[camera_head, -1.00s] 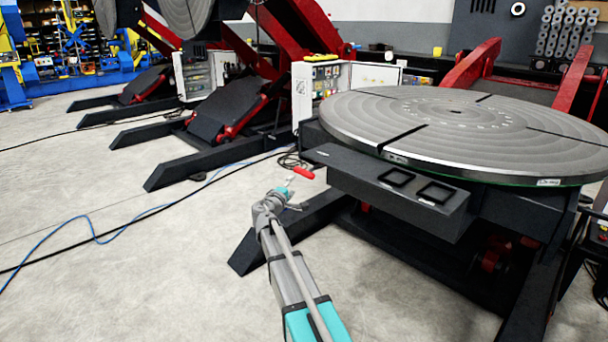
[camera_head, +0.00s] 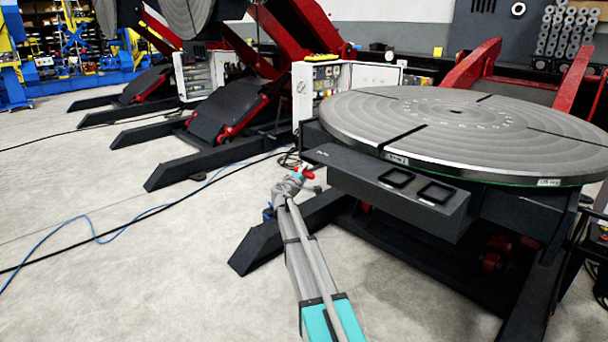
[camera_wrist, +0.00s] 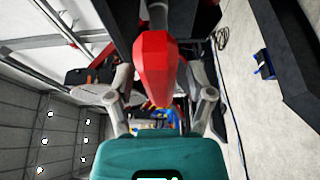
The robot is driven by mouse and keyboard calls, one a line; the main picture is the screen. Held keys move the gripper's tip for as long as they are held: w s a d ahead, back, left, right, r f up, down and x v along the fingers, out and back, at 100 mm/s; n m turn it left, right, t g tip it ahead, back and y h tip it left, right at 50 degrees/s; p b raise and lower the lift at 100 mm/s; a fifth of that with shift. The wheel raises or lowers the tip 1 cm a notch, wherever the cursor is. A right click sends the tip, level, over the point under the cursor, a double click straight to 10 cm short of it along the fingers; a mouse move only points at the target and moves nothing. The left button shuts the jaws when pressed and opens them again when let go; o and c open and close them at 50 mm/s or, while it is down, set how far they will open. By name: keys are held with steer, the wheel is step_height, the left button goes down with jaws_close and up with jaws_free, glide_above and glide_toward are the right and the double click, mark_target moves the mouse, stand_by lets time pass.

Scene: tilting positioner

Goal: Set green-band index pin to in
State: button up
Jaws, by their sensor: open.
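A red faceted handle (camera_wrist: 155,65) stands large in the wrist view, between the two grey fingers of my gripper (camera_wrist: 162,88). The fingers are spread, with a gap visible on each side of the handle. In the head view, my gripper (camera_head: 299,176) is at the left end of the dark table housing (camera_head: 330,160), and only a little red of the handle (camera_head: 309,173) shows beside it. No green band on a pin can be made out, so I cannot tell the pin's position.
The round grooved table (camera_head: 460,125) lies level above the housing, which carries two dark square frames (camera_head: 397,177). A dark floor leg (camera_head: 270,240) extends below my arm. Blue and black cables (camera_head: 95,235) cross the open floor at left.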

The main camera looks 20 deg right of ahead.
jaws_close()
stand_by(0.4)
